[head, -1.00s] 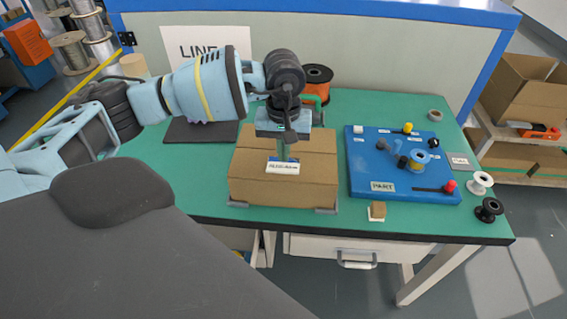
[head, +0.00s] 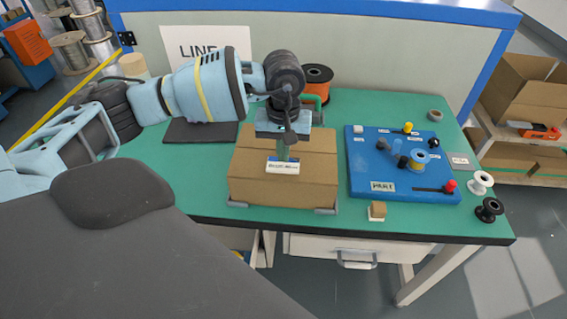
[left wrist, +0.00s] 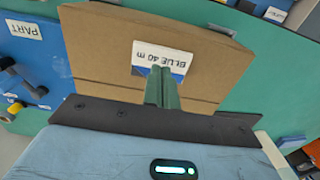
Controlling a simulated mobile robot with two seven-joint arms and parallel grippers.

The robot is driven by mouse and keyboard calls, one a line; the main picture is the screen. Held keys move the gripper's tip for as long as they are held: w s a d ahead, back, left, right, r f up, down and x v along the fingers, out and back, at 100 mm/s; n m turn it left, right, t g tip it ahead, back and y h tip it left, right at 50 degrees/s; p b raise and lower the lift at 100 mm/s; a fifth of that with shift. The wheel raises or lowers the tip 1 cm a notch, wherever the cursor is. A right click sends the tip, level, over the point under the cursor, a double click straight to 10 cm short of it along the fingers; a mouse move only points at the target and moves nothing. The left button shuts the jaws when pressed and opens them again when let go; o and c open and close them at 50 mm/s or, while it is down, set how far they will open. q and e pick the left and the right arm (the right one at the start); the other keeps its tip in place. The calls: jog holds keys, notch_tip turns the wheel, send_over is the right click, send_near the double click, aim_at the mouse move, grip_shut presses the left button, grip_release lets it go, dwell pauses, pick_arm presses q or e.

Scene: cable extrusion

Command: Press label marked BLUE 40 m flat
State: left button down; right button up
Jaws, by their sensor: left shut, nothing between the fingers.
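The white label marked BLUE 40 m (left wrist: 166,58), with a blue part, lies on the top of a brown cardboard box (left wrist: 95,45). In the head view the label (head: 283,168) is near the front edge of the top of the box (head: 262,186). My left gripper (left wrist: 162,72) is shut and empty, its green fingertips over the lower part of the label. In the head view the left gripper (head: 283,158) points down at the label. I cannot tell whether the fingertips touch it. They hide part of the label. My right gripper is not in view.
A blue board marked PART (head: 405,178) with knobs stands right of the box. A small wood block (head: 377,210), a white spool (head: 480,183) and a black spool (head: 489,210) lie near the table's front right. An orange spool (head: 317,85) stands behind the box.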

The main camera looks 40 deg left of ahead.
pick_arm(q)
jog(key=shift+f+b, duration=0.35)
jog(key=shift+f, duration=0.45)
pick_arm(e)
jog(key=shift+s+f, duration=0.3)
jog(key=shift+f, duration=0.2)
pick_arm(q)
jog(key=shift+r, duration=0.1)
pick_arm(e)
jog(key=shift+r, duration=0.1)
